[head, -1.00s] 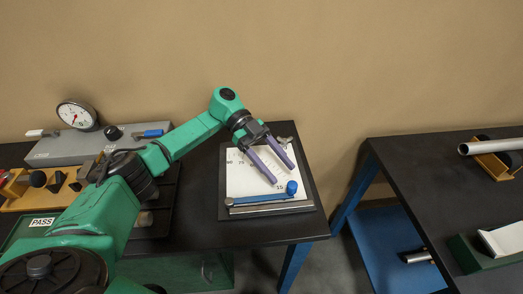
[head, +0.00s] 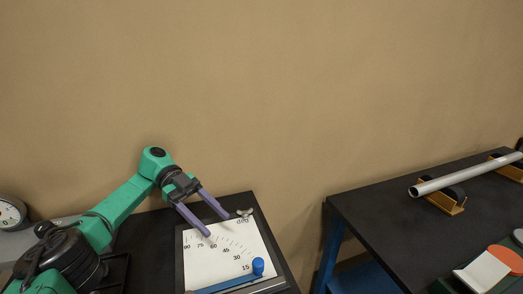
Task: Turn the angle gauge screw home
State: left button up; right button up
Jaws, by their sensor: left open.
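The angle gauge (head: 213,262) is a white plate with a printed degree scale on a dark board, at the lower middle of the head view. A blue arm (head: 228,284) with a blue knob (head: 258,266) lies along its lower edge, below the 15 mark. A small grey wing-shaped screw (head: 245,212) sits at the plate's upper right corner. My left gripper (head: 218,227) is open and empty, its two purple fingers over the upper part of the plate. The fingertips are left of the screw and appear apart from it. My right gripper is out of view.
A dial gauge (head: 10,213) stands at the far left. A gap separates the two tables.

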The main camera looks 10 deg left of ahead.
aim_at(244, 214)
jog(key=k, duration=1.5)
